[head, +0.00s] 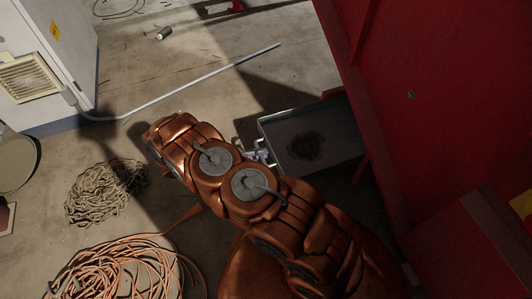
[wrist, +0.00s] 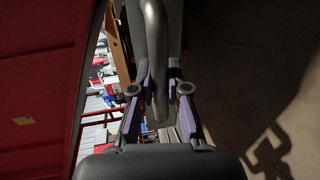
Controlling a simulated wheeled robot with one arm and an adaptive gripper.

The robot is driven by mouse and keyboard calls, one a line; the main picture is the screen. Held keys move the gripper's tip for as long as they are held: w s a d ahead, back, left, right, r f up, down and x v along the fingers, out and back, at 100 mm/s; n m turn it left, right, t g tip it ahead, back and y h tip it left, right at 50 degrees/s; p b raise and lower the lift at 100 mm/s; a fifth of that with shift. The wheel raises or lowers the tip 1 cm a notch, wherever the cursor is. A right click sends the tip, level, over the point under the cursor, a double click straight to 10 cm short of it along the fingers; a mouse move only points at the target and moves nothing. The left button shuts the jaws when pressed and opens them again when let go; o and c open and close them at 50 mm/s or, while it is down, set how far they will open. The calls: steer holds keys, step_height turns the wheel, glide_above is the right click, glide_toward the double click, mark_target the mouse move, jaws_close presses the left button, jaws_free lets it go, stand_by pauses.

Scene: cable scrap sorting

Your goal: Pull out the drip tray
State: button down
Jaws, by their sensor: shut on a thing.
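The drip tray (head: 345,151) is a shallow grey metal tray with a dark stain on its floor. In the head view it sticks out to the left from beneath the red machine (head: 438,90), and its right end is hidden by the machine. My gripper (head: 256,154) is at the tray's left end, partly covered by my arm. In the wrist view my gripper (wrist: 160,95) has its fingers on both sides of a thick grey curved bar (wrist: 154,45), which looks like the tray's handle, and is shut on it.
A grey pipe or conduit (head: 190,88) runs along the floor from a white cabinet (head: 45,55). A tan rope coil (head: 104,191) and an orange cable pile (head: 120,270) lie at the left. The floor just left of the tray is mostly bare.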

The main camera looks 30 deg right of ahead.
steer(key=shift+w+a, duration=0.1)
steer(key=shift+a, duration=0.25)
steer(key=c, duration=1.1)
jaws_free()
steer(key=shift+c, duration=0.2)
steer(key=shift+a, duration=0.1)
steer(key=v, duration=1.1)
steer(key=shift+a, duration=0.4)
steer(key=shift+r, duration=0.15)
